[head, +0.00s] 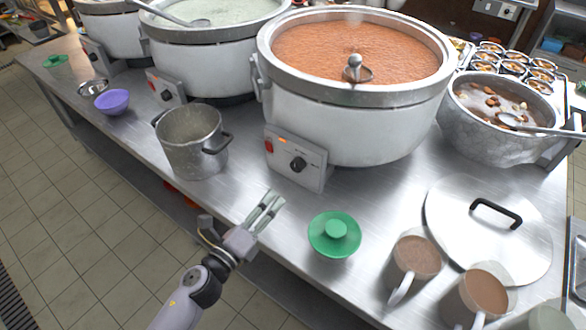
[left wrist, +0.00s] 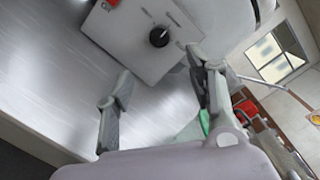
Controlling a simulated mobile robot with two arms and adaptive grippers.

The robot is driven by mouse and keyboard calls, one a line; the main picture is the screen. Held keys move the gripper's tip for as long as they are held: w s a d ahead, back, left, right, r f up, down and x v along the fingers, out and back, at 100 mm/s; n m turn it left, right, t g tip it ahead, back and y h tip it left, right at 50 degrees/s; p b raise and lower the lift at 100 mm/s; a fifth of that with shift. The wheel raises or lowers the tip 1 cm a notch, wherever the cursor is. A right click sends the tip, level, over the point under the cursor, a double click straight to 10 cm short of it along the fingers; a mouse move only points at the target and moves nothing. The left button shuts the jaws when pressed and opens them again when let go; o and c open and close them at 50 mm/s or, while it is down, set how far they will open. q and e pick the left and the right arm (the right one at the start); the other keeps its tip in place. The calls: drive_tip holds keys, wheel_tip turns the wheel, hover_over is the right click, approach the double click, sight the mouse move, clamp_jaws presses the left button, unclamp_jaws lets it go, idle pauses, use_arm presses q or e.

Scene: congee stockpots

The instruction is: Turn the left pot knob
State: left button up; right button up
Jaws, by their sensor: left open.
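A large white pot of orange-brown congee (head: 350,125) has a control panel (head: 312,177) with a red switch and a black knob (head: 298,164). A panel with a red switch and a black knob (left wrist: 158,37) shows ahead of the fingers in the left wrist view. My left gripper (head: 268,205) is open and empty, below and slightly left of that panel in the head view, apart from the knob. It also shows in the left wrist view (left wrist: 162,65). Another white pot of pale congee (head: 205,45) at the left has its own panel with a knob (head: 166,96). My right gripper is not in view.
A steel pot (head: 192,150) stands left of my gripper. A green lid (head: 334,236) lies to its right, with brown cups (head: 415,257) and a large steel lid (head: 487,228) beyond. Bare counter (head: 240,172) lies between the steel pot and the panel.

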sight(296, 168)
use_arm(q)
drive_tip(key=x, duration=1.2)
drive_tip(key=shift+w+d+p, duration=0.15)
drive_tip(key=shift+w+p, duration=0.05)
drive_tip(key=shift+p, duration=0.15)
drive_tip(key=shift+c, duration=0.5)
drive_tip(key=c, duration=1.1)
